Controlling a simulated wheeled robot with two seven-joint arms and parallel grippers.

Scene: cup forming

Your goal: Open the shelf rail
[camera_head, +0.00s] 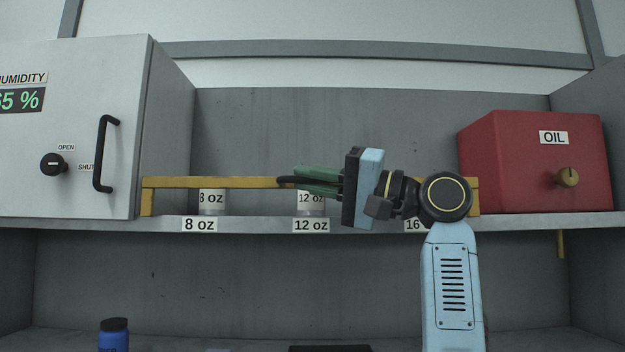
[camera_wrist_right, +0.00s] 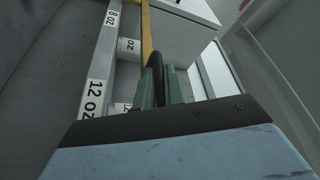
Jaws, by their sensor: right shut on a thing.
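The shelf rail (camera_head: 240,183) is a yellow bar running across the front of the upper shelf, with short end posts at left and right. It also shows in the right wrist view (camera_wrist_right: 148,40). My right gripper (camera_head: 298,182) is at the rail's middle, above the 12 oz label. Its green fingers are shut on a black curved piece (camera_wrist_right: 154,63) that looks like the rail's handle. The fingers and wrist hide part of the rail's right half. My left gripper is not in view.
Cups (camera_head: 212,203) stand behind the rail over the size labels. A grey humidity cabinet (camera_head: 120,100) with a black handle stands at left, a red OIL box (camera_head: 535,180) at right. A blue bottle (camera_head: 114,338) stands below. The space above the rail is clear.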

